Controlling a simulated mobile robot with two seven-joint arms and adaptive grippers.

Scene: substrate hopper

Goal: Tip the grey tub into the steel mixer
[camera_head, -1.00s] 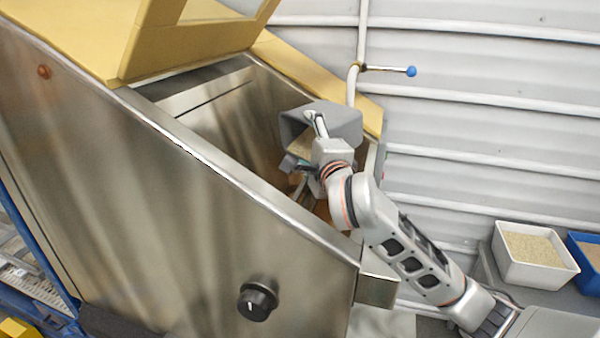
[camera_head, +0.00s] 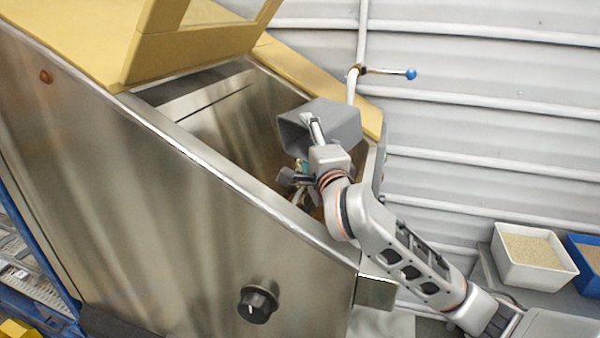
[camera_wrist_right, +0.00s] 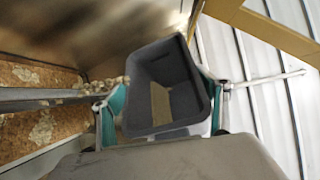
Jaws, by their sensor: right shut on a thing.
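The grey tub (camera_head: 335,127) is tipped on its side above the open mouth of the steel mixer (camera_head: 200,200), near the right end. My right gripper (camera_head: 303,150) is shut on the tub, and in the right wrist view its teal-backed fingers (camera_wrist_right: 163,105) lie at either side of the tub. The tub's inside (camera_wrist_right: 165,85) shows there, dark grey with a pale tan patch on its floor; I cannot tell if that is substrate or bare floor. Brown, flaky substrate (camera_wrist_right: 40,100) lies in the mixer. My left gripper is not in view.
The mixer's yellow lid (camera_head: 190,45) stands raised at the upper left. A blue-knobbed lever (camera_head: 411,74) is on the pipe behind. A white tub of pale grain (camera_head: 530,275) and a blue tub (camera_head: 588,250) stand at the lower right. A black knob (camera_head: 257,304) sticks out in front.

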